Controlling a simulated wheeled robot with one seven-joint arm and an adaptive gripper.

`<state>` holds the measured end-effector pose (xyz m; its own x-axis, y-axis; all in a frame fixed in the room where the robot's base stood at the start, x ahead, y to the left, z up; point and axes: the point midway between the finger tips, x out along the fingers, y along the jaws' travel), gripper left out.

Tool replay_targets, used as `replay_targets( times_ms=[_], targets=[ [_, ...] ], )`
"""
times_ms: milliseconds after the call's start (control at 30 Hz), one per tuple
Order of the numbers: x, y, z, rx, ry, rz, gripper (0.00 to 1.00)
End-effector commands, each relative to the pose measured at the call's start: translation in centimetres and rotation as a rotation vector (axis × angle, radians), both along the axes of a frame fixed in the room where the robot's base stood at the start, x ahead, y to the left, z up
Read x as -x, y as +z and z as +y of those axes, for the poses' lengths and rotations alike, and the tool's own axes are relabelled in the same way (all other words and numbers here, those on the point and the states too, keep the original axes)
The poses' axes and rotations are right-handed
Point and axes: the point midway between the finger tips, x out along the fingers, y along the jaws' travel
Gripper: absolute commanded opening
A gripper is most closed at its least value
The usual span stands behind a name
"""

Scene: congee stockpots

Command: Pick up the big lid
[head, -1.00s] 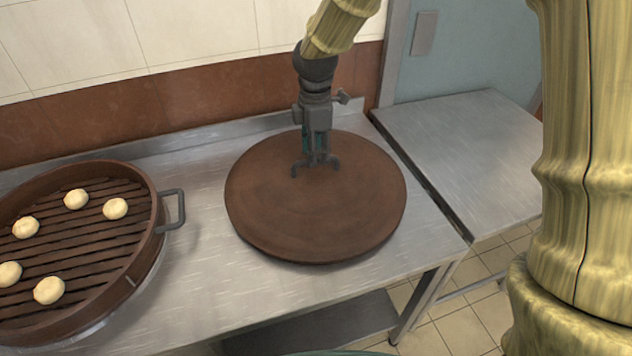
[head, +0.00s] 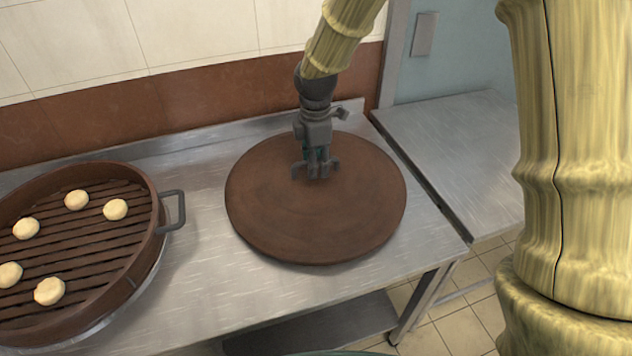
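The big lid (head: 310,225) is a wide, round, dark brown disc lying flat on the steel table. My gripper (head: 317,176) points down over the far half of the lid, just above or touching its top; I cannot tell which. Its dark fingers are small in the head view. Whether they are spread or closed, and whether anything is between them, is unclear. No handle on the lid is clearly visible, and the spot under the gripper is hidden.
A round brown steamer (head: 140,270) with several pale buns and a grey side handle (head: 172,211) stands left of the lid on the steel table (head: 215,285). A second steel table (head: 455,150) at the right is clear. A tiled wall is behind.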

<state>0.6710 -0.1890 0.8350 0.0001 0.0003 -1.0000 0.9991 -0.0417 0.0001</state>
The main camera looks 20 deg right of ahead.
Motion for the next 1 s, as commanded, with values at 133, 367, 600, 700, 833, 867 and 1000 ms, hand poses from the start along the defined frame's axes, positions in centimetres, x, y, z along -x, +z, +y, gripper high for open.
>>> replay_targets(
  times_ms=[133,367,600,700,833,867,1000],
  targets=[
    [0.01,-0.05,0.0,0.0,0.0,0.0,0.38],
    [0.02,-0.2,0.01,0.0,-0.001,0.0,0.38],
    [0.01,-0.28,0.02,0.0,0.0,0.0,0.38],
    [0.01,-0.28,0.02,0.0,0.0,0.0,0.33],
    [0.01,-0.28,0.01,0.0,0.0,0.0,0.09],
    [0.01,-0.28,0.01,0.0,0.0,0.0,0.04],
    [0.01,-0.28,0.01,0.0,0.0,0.0,0.0]
  ],
)
